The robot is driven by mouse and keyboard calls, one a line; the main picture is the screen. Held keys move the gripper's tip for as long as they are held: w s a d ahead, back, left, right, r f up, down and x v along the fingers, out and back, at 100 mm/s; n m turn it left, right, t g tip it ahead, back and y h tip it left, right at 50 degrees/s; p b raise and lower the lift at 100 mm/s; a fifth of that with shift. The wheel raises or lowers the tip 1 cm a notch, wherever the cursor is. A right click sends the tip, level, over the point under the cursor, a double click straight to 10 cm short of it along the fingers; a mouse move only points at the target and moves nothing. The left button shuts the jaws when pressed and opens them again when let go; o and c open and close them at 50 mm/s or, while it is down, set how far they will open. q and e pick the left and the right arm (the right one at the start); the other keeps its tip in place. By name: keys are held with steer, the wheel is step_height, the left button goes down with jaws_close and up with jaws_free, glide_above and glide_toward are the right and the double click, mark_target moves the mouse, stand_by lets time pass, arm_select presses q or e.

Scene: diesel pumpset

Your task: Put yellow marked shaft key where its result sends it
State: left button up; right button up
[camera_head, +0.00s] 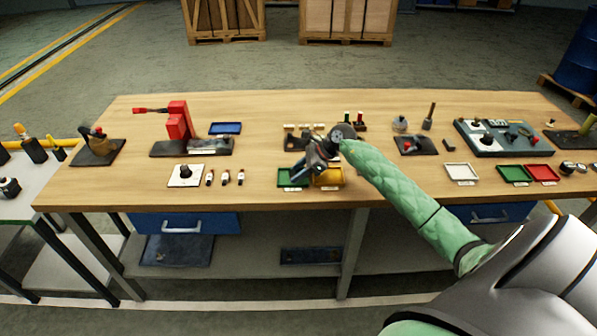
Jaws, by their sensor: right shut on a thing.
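My right gripper (304,171) reaches in from the right and hangs over the green tray (288,181) and the yellow tray (331,181) at the front middle of the table. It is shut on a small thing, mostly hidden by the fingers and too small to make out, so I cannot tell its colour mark. The gripper covers part of both trays. Further right at the front edge are a white tray (461,174), another green tray (514,175) and a red tray (543,174). My left gripper is not in view.
A red press (180,124) stands at the left with a blue tray (225,128) beside it. A white plate (185,182) and small bottle-like pieces (225,178) lie in front. A grey fixture board (502,150) is at the right.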

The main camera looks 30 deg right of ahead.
steer(key=o, duration=0.8)
steer(key=shift+r, duration=0.1)
steer(key=shift+v, duration=5.95)
steer(key=shift+s+a, duration=0.1)
